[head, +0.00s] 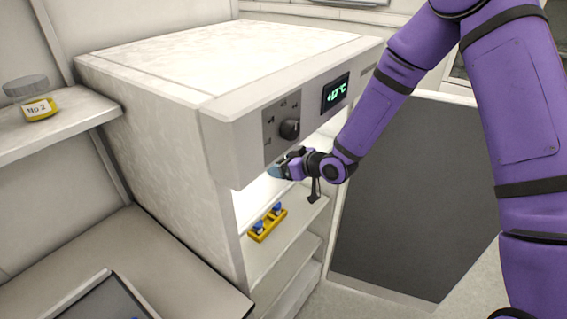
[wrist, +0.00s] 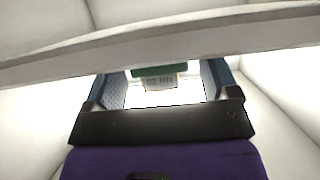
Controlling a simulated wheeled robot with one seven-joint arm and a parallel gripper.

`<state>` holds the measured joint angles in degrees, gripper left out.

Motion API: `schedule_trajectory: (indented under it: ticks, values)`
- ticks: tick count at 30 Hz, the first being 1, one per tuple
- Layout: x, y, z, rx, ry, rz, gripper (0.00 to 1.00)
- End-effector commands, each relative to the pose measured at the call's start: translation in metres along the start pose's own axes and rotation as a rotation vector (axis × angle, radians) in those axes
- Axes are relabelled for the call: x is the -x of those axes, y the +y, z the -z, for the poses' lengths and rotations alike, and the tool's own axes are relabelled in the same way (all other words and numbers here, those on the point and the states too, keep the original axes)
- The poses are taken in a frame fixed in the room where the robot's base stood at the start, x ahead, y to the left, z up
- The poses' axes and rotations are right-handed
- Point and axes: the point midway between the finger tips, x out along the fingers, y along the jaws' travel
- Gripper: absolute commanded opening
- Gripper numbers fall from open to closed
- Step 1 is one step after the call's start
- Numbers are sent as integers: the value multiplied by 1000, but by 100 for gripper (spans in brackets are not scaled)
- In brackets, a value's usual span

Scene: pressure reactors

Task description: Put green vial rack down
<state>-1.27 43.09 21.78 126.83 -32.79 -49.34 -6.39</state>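In the wrist view, a green thing (wrist: 158,70), probably the green vial rack, shows partly between my gripper's fingers, with a small label below it. Bright gaps show between it and both fingers. My gripper (wrist: 164,80) looks open, but its fingertips are hidden behind a pale bar crossing the picture. In the head view, my gripper (head: 279,171) reaches into the open cooling cabinet (head: 160,130), just under its front panel. The green rack cannot be made out there.
A yellow rack (head: 262,236) with blue-capped vials stands on the cabinet shelf (head: 290,238), below my gripper. The dark-panelled door (head: 415,190) stands open at the right.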

Motion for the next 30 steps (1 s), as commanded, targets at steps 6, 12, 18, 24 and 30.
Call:
schedule_trajectory:
  ticks: [6,12,18,24,30]
  values:
    - [4,0,3,1,0,-1,81]
    - [36,1,3,1,0,-2,81]
    - [77,1,3,0,0,-3,81]
    - [107,1,3,1,1,-2,81]
    - [120,0,2,0,0,0,81]
